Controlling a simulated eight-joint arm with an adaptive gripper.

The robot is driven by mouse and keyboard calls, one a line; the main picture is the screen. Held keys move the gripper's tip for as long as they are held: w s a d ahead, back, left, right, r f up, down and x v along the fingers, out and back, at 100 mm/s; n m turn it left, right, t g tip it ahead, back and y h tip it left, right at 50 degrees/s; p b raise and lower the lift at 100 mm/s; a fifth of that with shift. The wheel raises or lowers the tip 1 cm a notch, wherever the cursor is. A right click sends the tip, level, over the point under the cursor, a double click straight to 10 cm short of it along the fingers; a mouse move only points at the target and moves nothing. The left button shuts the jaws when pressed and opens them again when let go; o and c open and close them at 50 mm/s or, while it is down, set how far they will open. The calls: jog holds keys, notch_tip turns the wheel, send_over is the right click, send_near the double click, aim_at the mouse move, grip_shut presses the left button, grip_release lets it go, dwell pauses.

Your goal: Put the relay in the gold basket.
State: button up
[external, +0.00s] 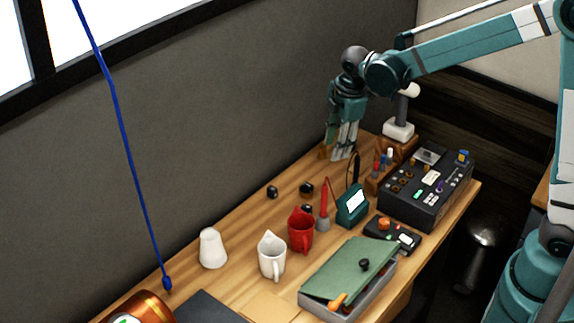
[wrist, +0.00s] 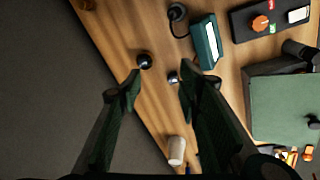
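I cannot tell for certain which thing is the relay. Small black pieces lie on the wooden table in the external view: one at the left (external: 272,191), one to its right (external: 306,188), and one partly hidden behind the red jug (external: 307,209). Dark round pieces show beyond my fingertips in the wrist view, at the left (wrist: 144,61) and right (wrist: 173,78). A shiny copper-gold round object (external: 150,306), cut off at the bottom left, may be the gold basket. My gripper (external: 341,155) hangs pointing down near the wall side of the table. Its fingers (wrist: 158,84) are apart with nothing between them.
A black control box (external: 427,190) stands at the right end. A teal meter (external: 353,205), a white jug (external: 272,255), a white cup (external: 212,248) and a green-lidded metal box (external: 350,267) crowd the table. A blue cord (external: 125,140) hangs at left.

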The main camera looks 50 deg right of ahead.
jog(key=s+d+r+m+t+b, duration=0.1)
jog(key=s+m, duration=0.5)
jog(key=s, duration=0.9)
jog(key=s+d+r+m+t+b, duration=0.1)
jog(key=s+m+t+b, duration=0.3)
jog(key=s, duration=1.2)
jog(key=shift+d+m+b, duration=0.3)
jog(key=shift+m+b, duration=0.7)
jog(key=shift+m, duration=0.6)
